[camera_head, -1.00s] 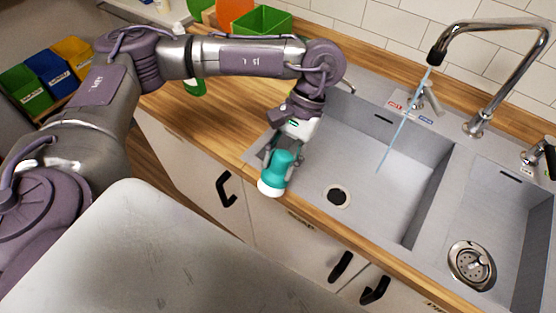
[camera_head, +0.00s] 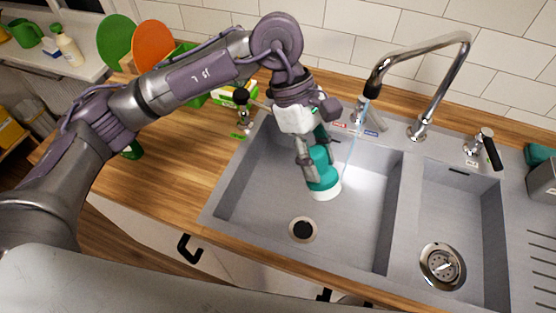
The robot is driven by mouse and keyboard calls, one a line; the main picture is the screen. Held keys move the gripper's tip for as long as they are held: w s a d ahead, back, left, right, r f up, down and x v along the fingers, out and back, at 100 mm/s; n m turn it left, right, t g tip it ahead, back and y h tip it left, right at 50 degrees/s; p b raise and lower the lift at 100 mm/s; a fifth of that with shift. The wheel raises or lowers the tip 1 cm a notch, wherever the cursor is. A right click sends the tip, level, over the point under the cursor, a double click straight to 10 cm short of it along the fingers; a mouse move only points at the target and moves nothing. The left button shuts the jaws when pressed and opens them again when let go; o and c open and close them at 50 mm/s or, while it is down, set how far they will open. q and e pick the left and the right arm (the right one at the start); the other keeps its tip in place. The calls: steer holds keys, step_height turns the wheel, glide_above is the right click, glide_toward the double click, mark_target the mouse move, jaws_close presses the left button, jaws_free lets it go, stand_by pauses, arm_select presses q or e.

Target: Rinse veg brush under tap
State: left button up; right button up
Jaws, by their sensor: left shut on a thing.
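The veg brush (camera_head: 321,172) has a teal body and a pale round underside. My left gripper (camera_head: 315,160) is shut on it and holds it over the left sink basin (camera_head: 260,190), tilted, pale side down. The tap (camera_head: 425,60) arches over the sink from the back. Its dark nozzle (camera_head: 372,90) is above and to the right of the brush. A thin blue water stream (camera_head: 357,130) falls from it, close to the right of the brush; I cannot tell whether it touches the brush. My right gripper is out of view.
A right basin (camera_head: 450,210) with a strainer (camera_head: 442,266) lies beyond the divider. The left basin's drain (camera_head: 302,229) is open. A black-handled lever (camera_head: 490,150) stands behind the right basin. Orange (camera_head: 153,45) and green boards stand at the back left.

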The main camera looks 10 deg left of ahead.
arm_select(q)
steer(key=d+r+n, duration=0.1)
steer(key=d+r+n+t, duration=0.1)
steer(key=d+r, duration=0.1)
steer(key=d+r+n, duration=0.1)
steer(key=shift+s+d+r+t+h+p, duration=0.2)
steer(key=shift+s+d+t+h+p, duration=0.1)
steer(key=shift+h+p, duration=0.1)
steer(key=w+d+f, duration=0.1)
steer(key=w+f, duration=0.1)
steer(key=w, duration=1.2)
steer(key=shift+f+b, duration=0.35)
steer(key=shift+f, duration=0.05)
steer(key=shift+s, duration=0.15)
steer(key=s+b, duration=0.2)
steer(key=s, duration=0.5)
steer(key=shift+s+a, duration=0.3)
steer(key=shift+s, duration=0.1)
stand_by(1.1)
